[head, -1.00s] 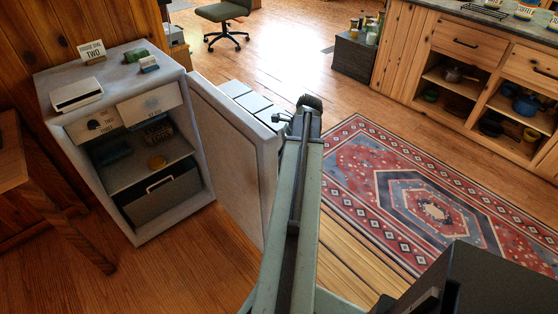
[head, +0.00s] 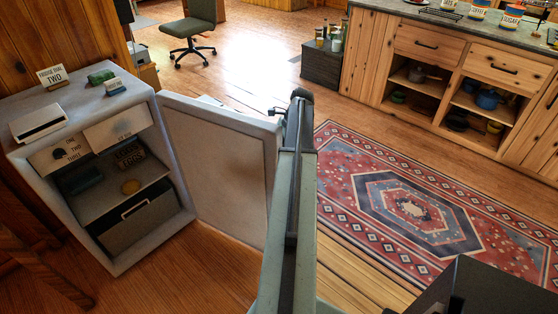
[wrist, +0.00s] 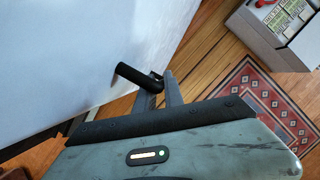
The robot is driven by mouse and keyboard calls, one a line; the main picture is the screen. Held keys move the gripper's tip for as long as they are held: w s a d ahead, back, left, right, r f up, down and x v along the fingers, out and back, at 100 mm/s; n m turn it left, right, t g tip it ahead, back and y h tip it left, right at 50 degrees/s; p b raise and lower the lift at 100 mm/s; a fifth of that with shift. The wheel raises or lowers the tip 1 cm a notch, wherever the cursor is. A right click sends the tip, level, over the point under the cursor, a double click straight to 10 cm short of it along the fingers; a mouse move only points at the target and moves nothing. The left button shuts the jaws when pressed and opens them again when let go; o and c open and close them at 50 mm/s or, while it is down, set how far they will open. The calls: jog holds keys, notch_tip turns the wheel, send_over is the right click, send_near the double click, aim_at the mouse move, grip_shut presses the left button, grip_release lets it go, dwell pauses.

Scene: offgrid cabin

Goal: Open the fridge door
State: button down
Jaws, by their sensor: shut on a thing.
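The small white fridge (head: 60,128) stands at the left of the head view with its door (head: 222,165) swung wide open, the inner face showing. The opening shows a shelf with a few items and a dark drawer (head: 137,222). In the wrist view the door's white outer face (wrist: 80,60) fills the left, with a black bar handle (wrist: 132,76) on it. My gripper (wrist: 160,86) is shut on the end of this handle. In the head view my arm runs up along the door's free edge and hides the gripper's fingers.
Small boxes and a sign (head: 52,76) sit on the fridge top. A patterned rug (head: 400,205) lies right of my arm. Wooden cabinets (head: 450,75) stand at the far right, an office chair (head: 190,35) at the back. The floor between is clear.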

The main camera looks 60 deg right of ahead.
jog(key=shift+w+d, duration=0.2)
jog(key=c, duration=1.5)
grip_release()
jog(key=shift+s, duration=0.1)
jog(key=shift+o, duration=0.2)
jog(key=p+v, duration=0.7)
jog(key=shift+r, duration=0.35)
jog(key=shift+s+d, duration=0.1)
jog(key=shift+s, duration=0.1)
